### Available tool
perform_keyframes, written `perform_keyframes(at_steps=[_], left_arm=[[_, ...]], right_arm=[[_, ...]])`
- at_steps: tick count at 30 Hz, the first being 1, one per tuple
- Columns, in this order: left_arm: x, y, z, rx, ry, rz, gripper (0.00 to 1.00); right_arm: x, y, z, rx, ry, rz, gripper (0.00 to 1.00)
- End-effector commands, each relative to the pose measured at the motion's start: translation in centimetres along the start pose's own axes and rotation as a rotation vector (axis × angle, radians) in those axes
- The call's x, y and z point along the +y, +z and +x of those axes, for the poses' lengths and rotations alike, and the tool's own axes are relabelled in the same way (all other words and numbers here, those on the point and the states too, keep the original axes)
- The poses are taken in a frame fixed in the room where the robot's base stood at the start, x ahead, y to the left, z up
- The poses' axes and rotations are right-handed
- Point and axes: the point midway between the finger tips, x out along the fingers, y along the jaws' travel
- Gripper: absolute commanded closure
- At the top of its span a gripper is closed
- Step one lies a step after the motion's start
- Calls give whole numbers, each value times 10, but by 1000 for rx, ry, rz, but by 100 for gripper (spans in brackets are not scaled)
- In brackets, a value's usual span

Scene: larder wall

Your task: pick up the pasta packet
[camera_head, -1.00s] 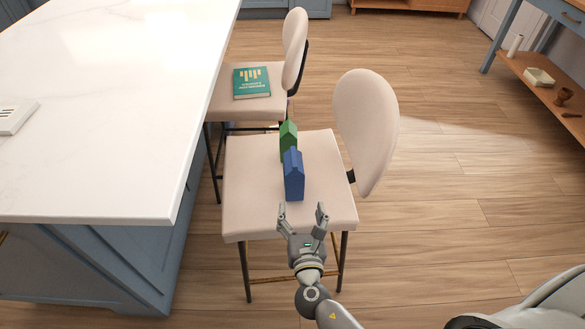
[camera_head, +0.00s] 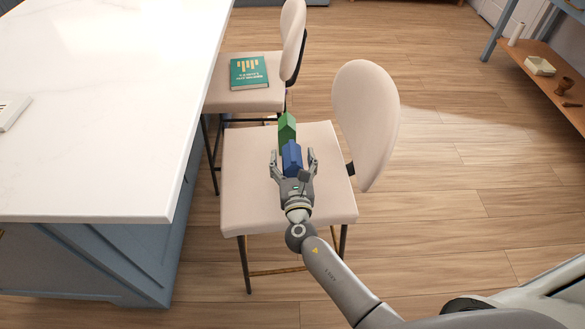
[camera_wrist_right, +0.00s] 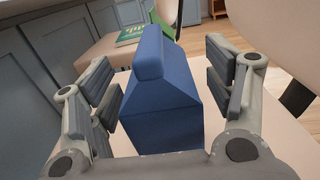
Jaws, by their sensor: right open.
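A blue gable-topped packet (camera_head: 291,155) stands upright on the seat of the near chair (camera_head: 245,190). A green packet (camera_head: 287,128) of similar shape stands just behind it. No label is readable, so I cannot tell which one is the pasta packet. My right gripper (camera_head: 293,156) is open, with its fingers on either side of the blue packet. My left gripper is not in view.
A white-topped island (camera_head: 100,110) runs along the left of the chair. The chair's backrest (camera_head: 366,120) rises at right. A second chair behind holds a green book (camera_head: 249,72). A wooden shelf (camera_head: 560,90) with small items is far right. Floor between is clear.

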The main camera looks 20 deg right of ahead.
Motion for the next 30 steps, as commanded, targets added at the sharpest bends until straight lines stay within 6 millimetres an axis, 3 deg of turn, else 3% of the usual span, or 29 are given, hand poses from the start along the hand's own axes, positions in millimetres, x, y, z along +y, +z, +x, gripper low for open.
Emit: perform_keyframes(at_steps=[8,24,30], left_arm=[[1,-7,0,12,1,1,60],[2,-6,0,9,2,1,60],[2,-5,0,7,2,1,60]], right_arm=[[0,0,4,1,0,1,25],[0,2,4,-3,0,2,91],[0,2,4,-3,0,2,92]])
